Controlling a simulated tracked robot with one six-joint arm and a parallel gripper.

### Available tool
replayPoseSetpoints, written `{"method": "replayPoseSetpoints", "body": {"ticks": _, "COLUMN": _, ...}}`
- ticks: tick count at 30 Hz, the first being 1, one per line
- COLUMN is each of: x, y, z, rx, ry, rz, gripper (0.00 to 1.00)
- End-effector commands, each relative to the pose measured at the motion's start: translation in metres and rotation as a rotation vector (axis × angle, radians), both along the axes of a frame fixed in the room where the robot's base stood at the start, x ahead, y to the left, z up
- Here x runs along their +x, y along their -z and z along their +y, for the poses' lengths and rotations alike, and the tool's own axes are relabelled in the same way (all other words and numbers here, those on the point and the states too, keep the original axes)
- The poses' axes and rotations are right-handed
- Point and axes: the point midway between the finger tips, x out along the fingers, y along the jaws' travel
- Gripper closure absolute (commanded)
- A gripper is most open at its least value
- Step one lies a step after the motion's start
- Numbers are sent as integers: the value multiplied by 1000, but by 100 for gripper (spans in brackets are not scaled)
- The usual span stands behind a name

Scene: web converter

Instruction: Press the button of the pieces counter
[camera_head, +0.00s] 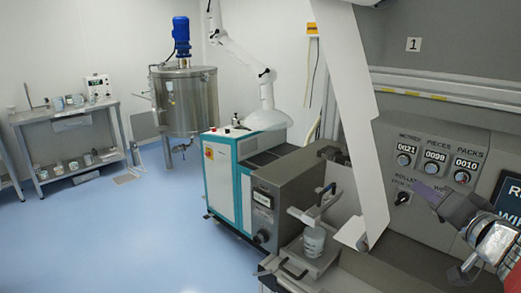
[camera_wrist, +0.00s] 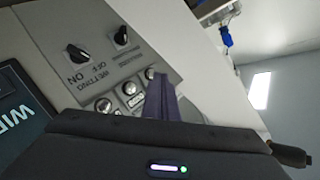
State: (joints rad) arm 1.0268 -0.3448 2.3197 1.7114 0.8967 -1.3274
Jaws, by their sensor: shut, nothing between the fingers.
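The pieces counter (camera_head: 435,156) is on the grey machine panel in the head view, reading 0098. Its round button (camera_head: 431,168) sits just below the display. In the wrist view the panel appears upside down, and the middle round button (camera_wrist: 129,88) of the row shows left of my fingers. My gripper (camera_head: 418,187) is shut and empty, its purple-grey fingers pointing at the panel, below the pieces button in the head view. The fingers (camera_wrist: 162,97) also show in the wrist view, partly covering the counter row. Contact with the panel cannot be made out.
The metres counter (camera_head: 407,148) is left of the pieces counter and the packs counter (camera_head: 467,164) right of it, each with its own button. A rotary switch (camera_head: 402,198) is below. A white web (camera_head: 352,110) hangs left of the panel. A dark screen (camera_head: 509,198) is at right.

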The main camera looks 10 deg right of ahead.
Motion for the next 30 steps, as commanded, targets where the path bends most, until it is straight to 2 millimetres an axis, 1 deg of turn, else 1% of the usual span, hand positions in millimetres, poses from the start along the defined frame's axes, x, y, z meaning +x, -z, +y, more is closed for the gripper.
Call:
{"method": "replayPoseSetpoints", "body": {"ticks": 1, "x": 1, "y": -4, "z": 2, "rx": -7, "ry": -3, "rz": -5, "gripper": 100}}
{"method": "replayPoseSetpoints", "body": {"ticks": 5, "x": 5, "y": -3, "z": -4, "rx": -6, "ry": -4, "rz": -3, "gripper": 100}}
{"method": "replayPoseSetpoints", "body": {"ticks": 24, "x": 46, "y": -1, "z": -55, "rx": -1, "ry": -5, "rz": 0, "gripper": 100}}
{"method": "replayPoseSetpoints", "body": {"ticks": 30, "x": 53, "y": 0, "z": -65, "rx": -1, "ry": -5, "rz": 0, "gripper": 100}}
